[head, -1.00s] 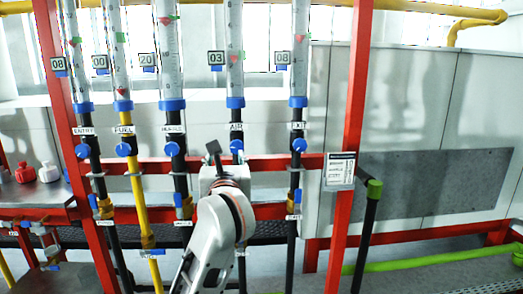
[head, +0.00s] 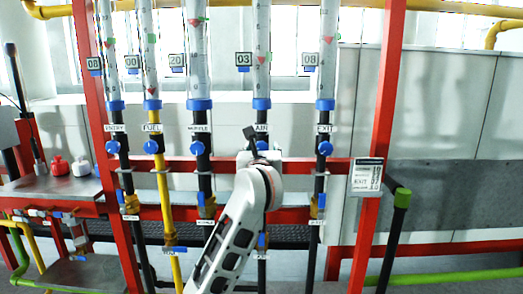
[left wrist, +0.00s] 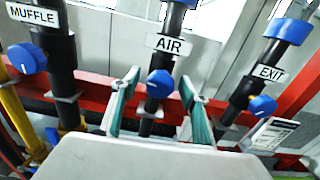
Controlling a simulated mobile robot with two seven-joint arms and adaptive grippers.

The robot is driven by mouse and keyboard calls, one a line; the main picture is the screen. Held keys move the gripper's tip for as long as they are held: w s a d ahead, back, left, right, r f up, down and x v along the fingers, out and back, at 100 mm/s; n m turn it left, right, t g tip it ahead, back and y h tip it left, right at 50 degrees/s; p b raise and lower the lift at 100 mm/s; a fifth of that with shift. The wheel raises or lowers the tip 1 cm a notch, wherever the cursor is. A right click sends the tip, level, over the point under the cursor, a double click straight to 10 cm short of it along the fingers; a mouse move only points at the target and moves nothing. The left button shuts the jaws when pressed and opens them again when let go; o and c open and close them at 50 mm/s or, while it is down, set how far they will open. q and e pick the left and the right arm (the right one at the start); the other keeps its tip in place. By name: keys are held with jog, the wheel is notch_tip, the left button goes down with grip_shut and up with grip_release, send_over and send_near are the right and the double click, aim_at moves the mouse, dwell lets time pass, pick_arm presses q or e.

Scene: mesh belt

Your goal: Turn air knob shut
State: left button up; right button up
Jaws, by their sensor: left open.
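The blue air knob (head: 262,145) is on the dark pipe under the AIR label (head: 261,129). In the left wrist view the air knob (left wrist: 159,84) shows between the two green fingers, with gaps on both sides; I see no contact. My left gripper (left wrist: 160,88) is open and empty, facing the knob. In the head view my left gripper (head: 254,137) is just in front of the AIR pipe, and my arm hides part of the pipe below. How far the fingertips are from the knob in depth, I cannot tell. My right gripper is not in view.
Neighbouring blue knobs are the muffle knob (head: 197,148) and the exit knob (head: 325,148). A red frame rail (head: 345,166) crosses behind the pipes. A red post (head: 378,130) with a sign (head: 367,176) stands right. A side table (head: 50,187) is at left.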

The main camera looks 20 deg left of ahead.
pick_arm(q)
jog(key=c, duration=1.1)
